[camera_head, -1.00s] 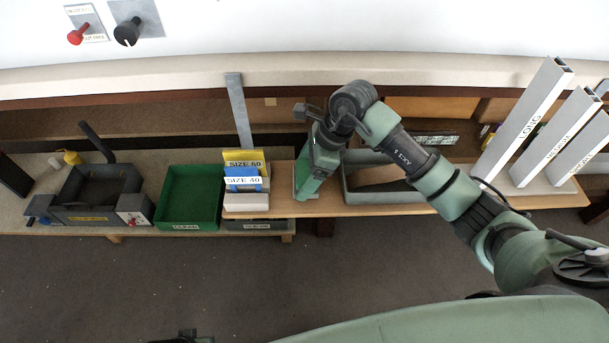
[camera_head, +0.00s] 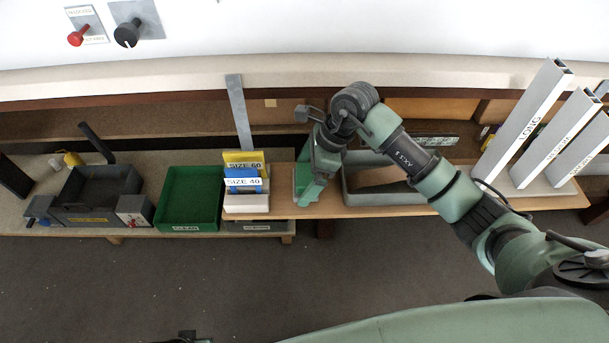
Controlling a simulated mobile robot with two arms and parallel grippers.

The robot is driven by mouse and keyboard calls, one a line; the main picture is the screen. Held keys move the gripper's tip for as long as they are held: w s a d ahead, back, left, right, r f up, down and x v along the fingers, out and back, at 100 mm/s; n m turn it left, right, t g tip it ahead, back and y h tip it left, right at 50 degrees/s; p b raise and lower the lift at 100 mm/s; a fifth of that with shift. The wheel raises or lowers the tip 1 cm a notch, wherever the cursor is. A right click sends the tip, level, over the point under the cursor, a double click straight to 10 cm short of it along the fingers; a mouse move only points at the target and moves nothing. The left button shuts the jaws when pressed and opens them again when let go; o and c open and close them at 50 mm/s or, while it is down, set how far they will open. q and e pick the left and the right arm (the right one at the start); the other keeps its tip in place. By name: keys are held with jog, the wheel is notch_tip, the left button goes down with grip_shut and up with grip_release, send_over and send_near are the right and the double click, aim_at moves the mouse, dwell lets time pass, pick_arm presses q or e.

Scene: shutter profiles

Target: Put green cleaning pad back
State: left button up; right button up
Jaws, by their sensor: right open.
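My right gripper (camera_head: 307,200) points down over the bench, left of the grey open tray. It is open. A green block that looks like the cleaning pad (camera_head: 301,176) stands directly beside and behind the gripper, at the right of the size-labelled blocks. The gripper and wrist hide much of it, and I cannot tell whether they touch. My left gripper is not in view.
A green bin (camera_head: 190,205) and a dark machine (camera_head: 98,190) stand to the left. Blocks marked SIZE 40 (camera_head: 243,185) and SIZE 60 (camera_head: 245,157) sit close by. A grey tray (camera_head: 385,199) and upright profiles (camera_head: 522,120) stand to the right.

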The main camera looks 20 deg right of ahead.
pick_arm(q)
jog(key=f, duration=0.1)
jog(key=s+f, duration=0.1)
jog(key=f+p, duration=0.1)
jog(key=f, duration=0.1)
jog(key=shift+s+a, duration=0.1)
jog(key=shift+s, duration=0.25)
pick_arm(e)
jog(key=v, duration=1.1)
jog(key=shift+r, duration=0.2)
jog(key=shift+d, duration=0.1)
